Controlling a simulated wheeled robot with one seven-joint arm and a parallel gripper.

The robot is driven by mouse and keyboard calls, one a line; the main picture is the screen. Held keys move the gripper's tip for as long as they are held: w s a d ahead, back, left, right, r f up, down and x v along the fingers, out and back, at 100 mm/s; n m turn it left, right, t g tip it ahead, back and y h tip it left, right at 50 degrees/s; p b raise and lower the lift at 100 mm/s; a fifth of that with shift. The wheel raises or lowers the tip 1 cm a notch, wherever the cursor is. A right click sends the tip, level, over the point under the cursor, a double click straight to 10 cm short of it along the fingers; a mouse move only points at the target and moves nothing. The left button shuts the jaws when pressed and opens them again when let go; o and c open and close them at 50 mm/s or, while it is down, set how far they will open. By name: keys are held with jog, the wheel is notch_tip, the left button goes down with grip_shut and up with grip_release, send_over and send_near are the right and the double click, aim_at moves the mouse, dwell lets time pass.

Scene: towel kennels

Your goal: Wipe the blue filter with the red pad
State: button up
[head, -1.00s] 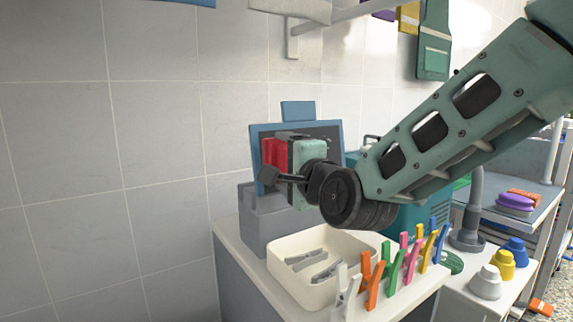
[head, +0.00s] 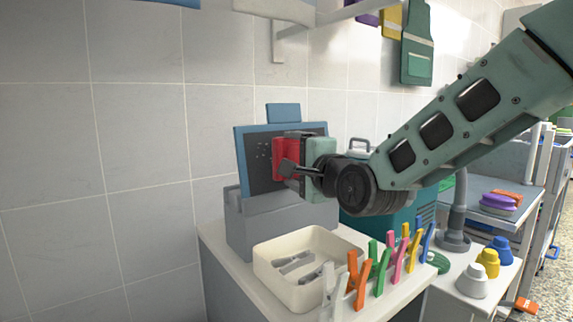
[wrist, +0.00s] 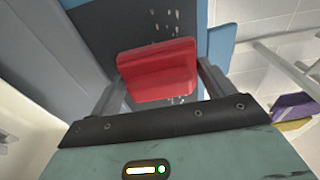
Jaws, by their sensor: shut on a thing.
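The blue filter (head: 240,153) has a blue frame with a tab on top and a dark panel. It stands upright in a grey stand (head: 240,220) near the wall. Pale specks show on the left part of the dark panel. My gripper (head: 285,160) is shut on the red pad (head: 280,150) in front of the panel's right part. In the wrist view the red pad (wrist: 158,70) sits between the two fingers, against or very close to the panel; I cannot tell if it touches. Pale specks show above and below the pad there. The panel behind the pad is hidden.
A cream tray (head: 262,268) with grey clips sits in front of the stand. Several coloured clothespins (head: 378,268) stand along its right side. A teal box (head: 375,226) is behind my gripper. Coloured cones (head: 488,262) stand at the right. The wall left of the filter is bare.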

jog(key=w+d+p, duration=0.3)
jog(key=w+d, duration=0.3)
jog(key=d, duration=0.3)
jog(key=shift+w, duration=0.2)
dwell(0.9)
jog(key=shift+r, duration=0.1)
jog(key=shift+s+a+b, duration=0.65)
jog(key=shift+s+a, duration=0.9)
jog(key=shift+a, duration=0.8)
jog(key=shift+s+a+b, duration=0.7)
jog(key=shift+s+a, duration=0.9)
jog(key=shift+a, duration=0.7)
jog(key=shift+s+a+b, duration=0.65)
jog(key=shift+s+a, duration=0.9)
jog(key=shift+a, duration=0.8)
jog(key=shift+d+b+v, duration=0.2)
jog(key=shift+b+v, duration=0.25)
jog(key=shift+v, duration=1.05)
jog(key=shift+d+b+v, duration=0.15)
jog(key=shift+b+v, duration=0.25)
jog(key=shift+v, duration=1.05)
jog(key=shift+w, duration=0.15)
jog(key=shift+v, duration=1.5)
jog(key=shift+w+d, duration=0.1)
jog(key=shift+d, duration=0.05)
